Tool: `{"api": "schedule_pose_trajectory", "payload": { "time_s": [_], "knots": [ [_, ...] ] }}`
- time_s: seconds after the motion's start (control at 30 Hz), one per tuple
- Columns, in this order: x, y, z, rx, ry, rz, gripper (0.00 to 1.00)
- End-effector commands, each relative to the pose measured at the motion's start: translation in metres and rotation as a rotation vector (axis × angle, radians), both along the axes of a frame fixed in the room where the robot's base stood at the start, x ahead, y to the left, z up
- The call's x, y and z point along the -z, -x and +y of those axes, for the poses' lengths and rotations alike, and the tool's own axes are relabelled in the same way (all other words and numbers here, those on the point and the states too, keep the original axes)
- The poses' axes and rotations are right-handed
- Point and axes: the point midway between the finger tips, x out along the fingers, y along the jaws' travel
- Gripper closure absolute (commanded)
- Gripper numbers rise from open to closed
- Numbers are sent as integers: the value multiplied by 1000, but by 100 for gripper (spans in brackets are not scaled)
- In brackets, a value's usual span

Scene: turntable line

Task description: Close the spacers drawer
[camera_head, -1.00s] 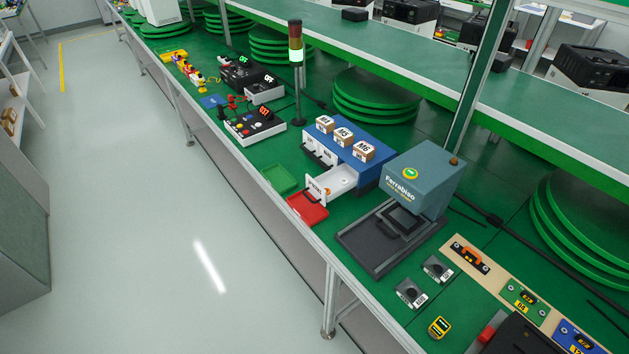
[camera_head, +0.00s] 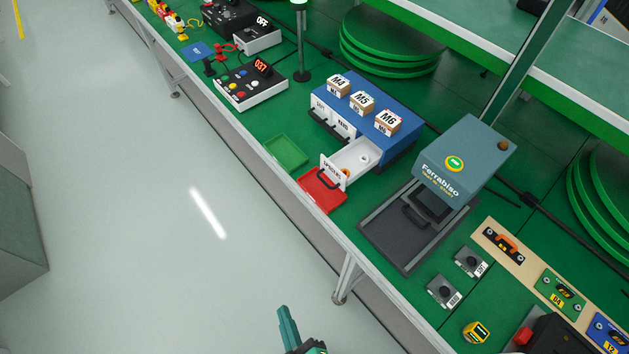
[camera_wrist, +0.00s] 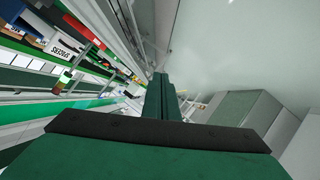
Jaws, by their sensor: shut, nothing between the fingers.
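The spacers drawer (camera_head: 333,168) is white with a dark handle and stands pulled out of the blue cabinet (camera_head: 402,136) on the green bench. A few small parts lie inside it. Its front, lettered SPACERS, also shows at the upper left in the wrist view (camera_wrist: 63,49). The other drawers beside it on the cabinet look shut. My gripper (camera_head: 284,312) is at the bottom of the head view, over the floor in front of the bench, well apart from the drawer. In the wrist view its green fingers (camera_wrist: 160,95) are together with nothing between them.
A red tray (camera_head: 325,190) sits just below the open drawer front, and a green tray (camera_head: 286,151) is to its left. The grey Ferrabiso machine (camera_head: 465,160) with its dark base stands right of the cabinet. The floor (camera_head: 150,230) before the bench is clear.

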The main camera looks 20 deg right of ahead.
Motion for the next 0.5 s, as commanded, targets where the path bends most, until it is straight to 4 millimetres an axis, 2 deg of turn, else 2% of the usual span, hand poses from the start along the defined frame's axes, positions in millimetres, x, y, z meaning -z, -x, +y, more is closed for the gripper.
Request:
{"api": "schedule_pose_trajectory", "payload": {
  "time_s": [0.03, 0.1, 0.2, 0.33, 0.5],
  "knots": [
    [14, -17, 0, -40, 112, 22, 100],
    [34, -35, -4, -87, 280, 65, 100],
    [55, -63, -14, -144, 516, 127, 100],
    [72, -101, -28, -207, 816, 217, 100],
    [71, -152, -43, -266, 1187, 347, 100]
  ]
}}
